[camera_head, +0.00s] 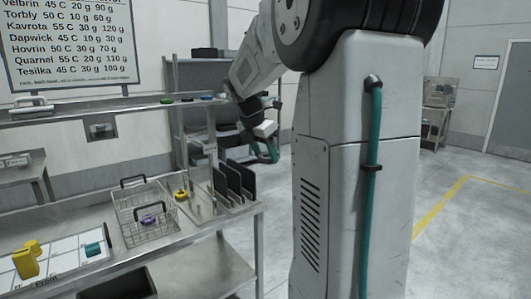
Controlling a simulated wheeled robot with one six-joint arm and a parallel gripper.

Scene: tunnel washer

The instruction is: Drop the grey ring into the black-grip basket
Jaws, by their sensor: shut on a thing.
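The wire basket with black grips (166,225) stands on the metal bench at the left, its black handles raised at the near and far sides. A small purple thing (149,220) lies inside it. My gripper (264,131) is to the right of the basket, raised beyond the bench end. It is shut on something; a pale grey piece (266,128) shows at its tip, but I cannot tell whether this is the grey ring. I cannot make out the grey ring elsewhere.
A yellow and black piece (181,193) and dark upright plates (235,181) stand right of the basket. Yellow pieces (26,262) and a teal piece (93,249) lie on a white board. A shelf (120,107) runs above. Open floor lies right.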

